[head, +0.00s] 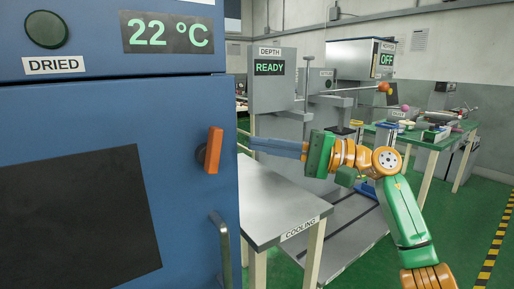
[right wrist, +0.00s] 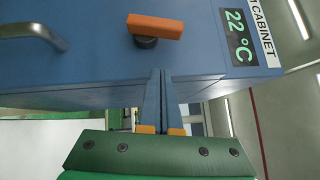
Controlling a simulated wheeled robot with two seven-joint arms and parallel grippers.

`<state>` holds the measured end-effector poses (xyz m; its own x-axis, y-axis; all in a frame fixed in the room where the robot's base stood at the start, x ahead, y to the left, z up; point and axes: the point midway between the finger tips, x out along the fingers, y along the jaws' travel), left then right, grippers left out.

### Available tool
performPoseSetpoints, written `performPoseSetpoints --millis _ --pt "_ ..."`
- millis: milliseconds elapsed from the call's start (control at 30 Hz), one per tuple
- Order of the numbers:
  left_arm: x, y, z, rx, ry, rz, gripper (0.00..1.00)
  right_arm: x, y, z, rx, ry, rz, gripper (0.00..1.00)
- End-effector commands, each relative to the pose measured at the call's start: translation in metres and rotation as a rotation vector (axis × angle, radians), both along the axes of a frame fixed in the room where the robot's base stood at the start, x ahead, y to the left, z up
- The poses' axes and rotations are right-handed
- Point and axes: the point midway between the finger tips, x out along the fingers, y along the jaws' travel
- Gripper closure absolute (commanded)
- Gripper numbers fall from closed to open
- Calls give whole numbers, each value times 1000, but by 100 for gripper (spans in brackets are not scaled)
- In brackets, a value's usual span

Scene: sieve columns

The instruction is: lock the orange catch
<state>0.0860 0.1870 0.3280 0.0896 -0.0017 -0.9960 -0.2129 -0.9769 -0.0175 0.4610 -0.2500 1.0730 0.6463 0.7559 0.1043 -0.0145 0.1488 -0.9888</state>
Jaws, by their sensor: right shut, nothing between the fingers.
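The orange catch (head: 213,150) is a bar on a dark round pivot on the blue cabinet's front. It stands nearly upright, slightly tilted, in the head view. In the right wrist view the catch (right wrist: 155,27) lies across the top of the picture, beyond the fingertips. My right gripper (head: 253,143) is just right of the cabinet's edge in the head view, its blue fingers pointing left. In the right wrist view the right gripper (right wrist: 161,73) has its fingers together and empty, apart from the catch. My left gripper is not in view.
The blue cabinet (head: 185,110) fills the left, with a grey handle (head: 223,250) below the catch and a display reading 22 °C (head: 166,33). A grey cooling table (head: 270,205) stands right of it. A green table (head: 430,135) with several items stands farther back.

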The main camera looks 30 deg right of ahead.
Motion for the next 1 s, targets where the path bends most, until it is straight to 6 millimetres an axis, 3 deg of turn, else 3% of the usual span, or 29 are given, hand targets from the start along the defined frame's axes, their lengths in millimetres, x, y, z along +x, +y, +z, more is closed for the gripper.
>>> performPoseSetpoints --millis 200,433,1000 --pt "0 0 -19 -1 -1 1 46 -28 -34 -11 -1 1 -5 100" --pt "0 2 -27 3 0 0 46 -53 -62 -14 1 1 -4 100" --pt "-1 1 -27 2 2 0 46 -59 -69 -13 0 0 -1 100"
